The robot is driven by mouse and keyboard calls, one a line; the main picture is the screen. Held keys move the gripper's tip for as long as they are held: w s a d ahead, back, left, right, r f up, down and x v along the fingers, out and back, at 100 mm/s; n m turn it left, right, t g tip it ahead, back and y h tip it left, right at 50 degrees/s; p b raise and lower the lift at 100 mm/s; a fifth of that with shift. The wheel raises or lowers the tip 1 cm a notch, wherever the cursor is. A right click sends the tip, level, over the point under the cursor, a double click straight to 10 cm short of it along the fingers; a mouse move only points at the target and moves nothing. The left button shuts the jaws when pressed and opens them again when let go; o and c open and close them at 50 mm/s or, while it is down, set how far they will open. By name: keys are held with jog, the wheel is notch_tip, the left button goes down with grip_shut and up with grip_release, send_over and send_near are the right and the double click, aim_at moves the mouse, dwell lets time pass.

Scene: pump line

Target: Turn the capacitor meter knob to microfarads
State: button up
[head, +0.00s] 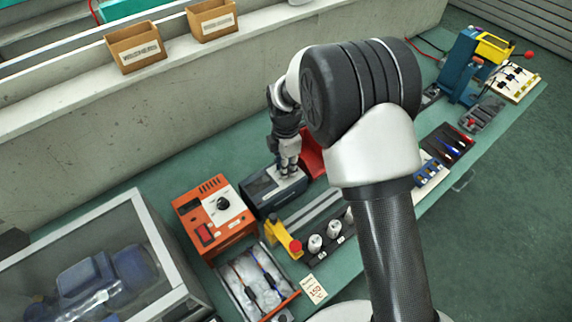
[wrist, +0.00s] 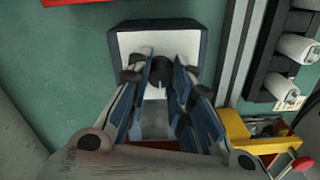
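The capacitor meter appears to be the dark blue box (head: 258,194) with a light face and a display, on the green bench. In the wrist view its pale face (wrist: 125,45) lies under my fingers. A dark knob (wrist: 162,72) shows on that face, between the fingertips. My gripper (head: 289,166) points down over the right part of the meter. In the wrist view my gripper (wrist: 164,66) has its two blue-padded fingers on either side of the knob. Whether the pads touch the knob is not clear. The knob's marks are too small or hidden to read.
An orange instrument (head: 216,217) with a black dial stands left of the meter. A yellow device with a red knob (head: 282,238) and a rack of white cylinders (head: 315,243) are close in front. A red bin (head: 312,157) is just behind, partly hidden by my arm.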

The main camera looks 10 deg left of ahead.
grip_shut()
jog(key=shift+m, duration=0.3)
jog(key=m+p, duration=0.1)
jog(key=m, duration=0.2)
jog(key=m+p, duration=0.1)
jog(key=m, duration=0.3)
jog(key=shift+p, duration=0.3)
jog(key=m+p, duration=0.1)
jog(key=m, duration=0.4)
jog(key=shift+m, duration=0.4)
jog(key=m, duration=0.4)
jog(key=shift+m, duration=0.4)
